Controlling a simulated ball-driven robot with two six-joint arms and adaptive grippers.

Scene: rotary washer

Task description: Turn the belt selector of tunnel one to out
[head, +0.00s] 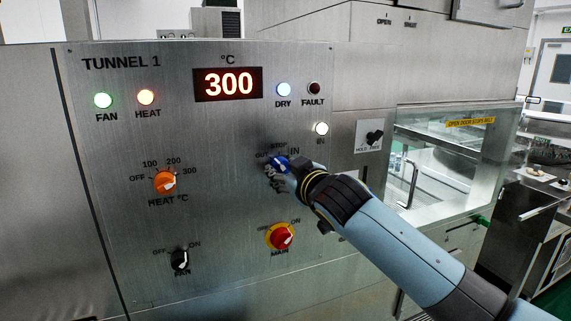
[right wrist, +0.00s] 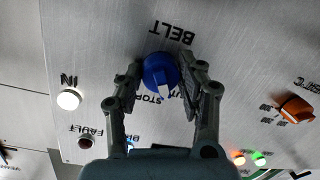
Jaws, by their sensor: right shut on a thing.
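The belt selector is a blue knob (head: 281,161) on the steel TUNNEL 1 panel (head: 225,135), with OUT, STOP and IN printed around it. My right gripper (head: 277,170) is at the knob, its arm coming in from the lower right. In the right wrist view the blue knob (right wrist: 159,72) sits between the two fingers of the right gripper (right wrist: 161,77), which is shut on it. There the picture is upside down, and the white pointer lies near the STOP and OUT lettering; a finger partly hides OUT. My left gripper is out of view.
The orange heat knob (head: 165,182), red main knob (head: 281,237) and black fan knob (head: 180,261) are on the same panel. The display (head: 228,84) reads 300. The white IN lamp (head: 321,129) is lit. A glass door (head: 440,160) stands right of the panel.

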